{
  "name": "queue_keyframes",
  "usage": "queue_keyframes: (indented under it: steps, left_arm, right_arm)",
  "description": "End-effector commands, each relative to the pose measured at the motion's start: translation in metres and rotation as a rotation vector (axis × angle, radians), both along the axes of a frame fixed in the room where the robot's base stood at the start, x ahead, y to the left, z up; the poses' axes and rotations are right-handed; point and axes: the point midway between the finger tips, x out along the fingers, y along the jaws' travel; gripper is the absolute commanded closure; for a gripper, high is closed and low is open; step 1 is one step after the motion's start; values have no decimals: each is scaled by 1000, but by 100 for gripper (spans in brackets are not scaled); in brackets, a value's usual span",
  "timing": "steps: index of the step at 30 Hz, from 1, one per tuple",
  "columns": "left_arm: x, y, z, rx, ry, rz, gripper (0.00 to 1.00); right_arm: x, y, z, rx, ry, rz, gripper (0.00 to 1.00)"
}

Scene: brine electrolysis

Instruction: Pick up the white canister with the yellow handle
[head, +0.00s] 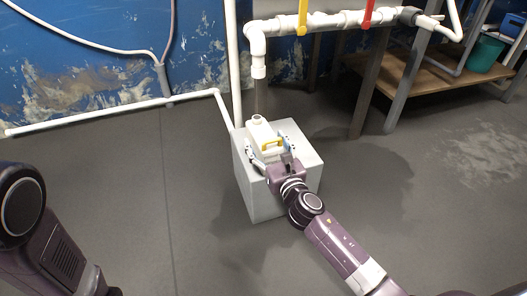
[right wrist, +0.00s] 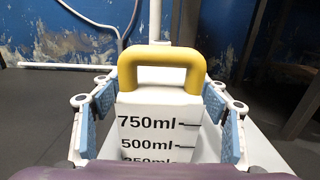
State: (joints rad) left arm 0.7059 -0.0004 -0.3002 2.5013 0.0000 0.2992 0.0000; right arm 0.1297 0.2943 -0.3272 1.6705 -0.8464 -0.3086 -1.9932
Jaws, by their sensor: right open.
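The white canister (head: 258,131) with the yellow handle (head: 271,142) stands on a white box-shaped stand (head: 262,205) in the head view. In the right wrist view the canister (right wrist: 160,128) shows volume marks, and its yellow handle (right wrist: 157,68) rises at the top centre. My right gripper (head: 272,152) is at the near side of the canister. In the right wrist view its blue-padded fingers (right wrist: 164,112) stand open on both sides of the canister, with gaps visible. The canister's lower part is hidden. My left arm shows at the left edge of the head view, but its gripper is out of view.
White pipes with a yellow valve handle (head: 302,17) and a red one (head: 368,13) run above and behind the stand. A wooden shelf (head: 440,72) with a green bucket (head: 484,54) is at the back right. The grey floor around the stand is clear.

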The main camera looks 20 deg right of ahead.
Motion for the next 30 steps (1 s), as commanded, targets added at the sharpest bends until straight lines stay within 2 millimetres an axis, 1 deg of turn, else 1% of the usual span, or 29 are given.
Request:
queue_keyframes:
  steps: [1,4,12,14,27,29,30]
  left_arm:
    - [1,0,-6,0,4,0,63]
    - [2,0,-9,0,4,0,63]
    - [2,0,-8,0,4,0,63]
    - [2,0,-8,0,4,0,63]
    - [1,0,-8,0,4,0,63]
    - [2,0,-8,0,4,0,63]
    - [2,0,-8,0,4,0,63]
  right_arm:
    - [7,1,-2,1,-2,1,32]
    - [14,1,-1,1,0,0,32]
    - [16,1,0,1,2,0,32]
    - [16,1,0,2,2,0,37]
    - [16,2,0,2,1,0,86]
    - [16,2,0,2,1,0,92]
    - [16,2,2,2,-2,1,92]
